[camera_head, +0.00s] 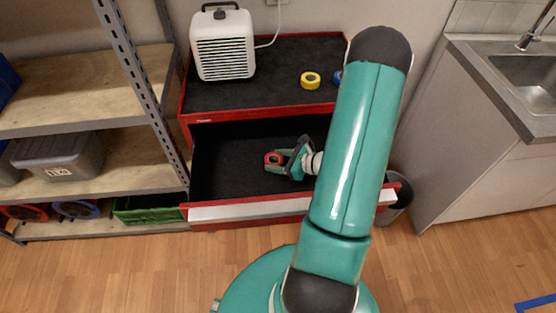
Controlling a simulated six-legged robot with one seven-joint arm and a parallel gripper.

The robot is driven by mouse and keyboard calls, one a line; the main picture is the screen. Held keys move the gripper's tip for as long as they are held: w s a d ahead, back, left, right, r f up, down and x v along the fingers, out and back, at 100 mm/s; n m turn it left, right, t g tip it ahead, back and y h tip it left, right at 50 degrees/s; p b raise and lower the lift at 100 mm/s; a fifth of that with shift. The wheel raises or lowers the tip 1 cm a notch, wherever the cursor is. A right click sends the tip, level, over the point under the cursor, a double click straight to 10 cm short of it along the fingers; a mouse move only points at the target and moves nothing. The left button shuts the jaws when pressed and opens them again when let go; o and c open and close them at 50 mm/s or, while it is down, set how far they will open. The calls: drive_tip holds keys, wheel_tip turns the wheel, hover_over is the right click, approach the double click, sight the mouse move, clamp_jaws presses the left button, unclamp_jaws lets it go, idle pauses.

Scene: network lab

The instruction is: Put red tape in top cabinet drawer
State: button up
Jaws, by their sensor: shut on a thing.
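The red cabinet (187,105) stands against the wall, with its top drawer (237,210) pulled open toward me. The drawer has a dark lining and looks empty apart from my gripper and what it holds. My gripper (275,159) is inside the drawer outline, around the middle. It is shut on the red tape (270,157), a small red roll at its fingertips. I cannot tell whether the tape touches the drawer floor. My own teal arm hides the right part of the drawer and cabinet.
On the cabinet top are a white heater-like box (224,45), a yellow tape roll (310,80) and a blue roll (338,78) partly behind my arm. A metal shelf (130,65) stands close at left. A bin (398,195) and sink counter (500,90) are at right.

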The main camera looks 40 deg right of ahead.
drive_tip(key=shift+f, duration=0.1)
drive_tip(key=o, duration=0.9)
drive_tip(key=shift+o, duration=0.2)
